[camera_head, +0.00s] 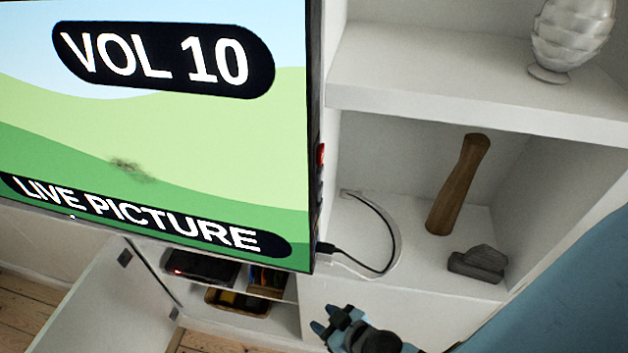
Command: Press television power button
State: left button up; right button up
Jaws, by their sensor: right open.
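The television (150,135) fills the upper left. Its screen is lit and reads "VOL 10" and "LIVE PICTURE" over a green and blue picture. A red button (321,154) sits on its right side edge, with darker buttons below it that are too small to tell apart. My right gripper (334,322) is at the bottom centre, open and empty, below the television's lower right corner and apart from it. My left gripper is not in view.
A white shelf unit (480,110) stands right of the television, holding a silver vase (570,38), a wooden piece (458,185) and a dark grey object (478,263). A black cable (388,240) loops beside the screen. An open cabinet door (95,300) is below.

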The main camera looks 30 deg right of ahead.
aim_at(321, 148)
jog(key=z, duration=0.95)
